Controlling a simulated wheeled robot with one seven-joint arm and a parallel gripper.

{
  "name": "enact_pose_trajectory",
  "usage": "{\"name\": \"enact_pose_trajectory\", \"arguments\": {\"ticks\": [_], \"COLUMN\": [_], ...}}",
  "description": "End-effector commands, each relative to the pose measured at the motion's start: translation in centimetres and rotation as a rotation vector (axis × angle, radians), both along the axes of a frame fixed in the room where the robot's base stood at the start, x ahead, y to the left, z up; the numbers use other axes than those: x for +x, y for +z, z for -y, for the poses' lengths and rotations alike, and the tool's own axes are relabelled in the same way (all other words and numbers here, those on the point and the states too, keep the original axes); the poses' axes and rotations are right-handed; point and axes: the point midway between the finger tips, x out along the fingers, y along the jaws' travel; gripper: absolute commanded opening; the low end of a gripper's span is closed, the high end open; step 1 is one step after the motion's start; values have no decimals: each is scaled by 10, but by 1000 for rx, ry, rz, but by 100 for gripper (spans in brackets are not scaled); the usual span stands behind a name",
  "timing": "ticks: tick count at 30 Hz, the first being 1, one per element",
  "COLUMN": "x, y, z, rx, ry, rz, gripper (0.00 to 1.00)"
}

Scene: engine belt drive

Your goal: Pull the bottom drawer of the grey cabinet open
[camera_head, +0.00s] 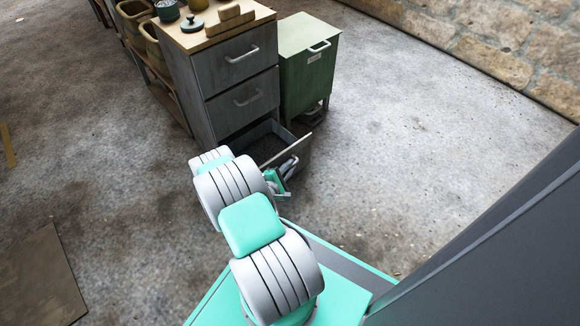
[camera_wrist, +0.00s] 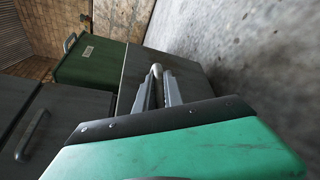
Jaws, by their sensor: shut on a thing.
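The grey cabinet (camera_head: 200,92) stands at the upper middle of the head view, with a wooden top. Its two upper drawers are closed. The bottom drawer (camera_head: 303,150) stands partly out from the cabinet, and its dark inside shows. My gripper (camera_head: 290,163) is at the front of this drawer, shut on its handle. In the wrist view my gripper (camera_wrist: 158,78) has its fingers close together around the handle (camera_wrist: 156,70), in front of the drawer's grey front (camera_wrist: 190,75). My arm hides part of the drawer in the head view.
A green cabinet (camera_head: 306,70) stands just right of the grey one. Jars, a wooden block (camera_head: 230,18) and a lid sit on the grey cabinet's top. Baskets (camera_head: 150,40) stand on a shelf at its left. The concrete floor to the right is clear.

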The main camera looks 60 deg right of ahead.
Motion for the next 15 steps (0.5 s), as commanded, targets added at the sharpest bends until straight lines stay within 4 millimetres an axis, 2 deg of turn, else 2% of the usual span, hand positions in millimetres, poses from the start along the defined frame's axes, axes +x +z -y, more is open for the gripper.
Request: {"name": "enact_pose_trajectory", "arguments": {"ticks": [3,4,7,15], "x": [1,1,0,-1], "y": [0,-1,-1,3], "z": [0,0,0,1], "rx": [1,1,1,0], "ry": [4,4,2,-2], "rz": [0,0,0,1], "gripper": [0,14,22,22]}}
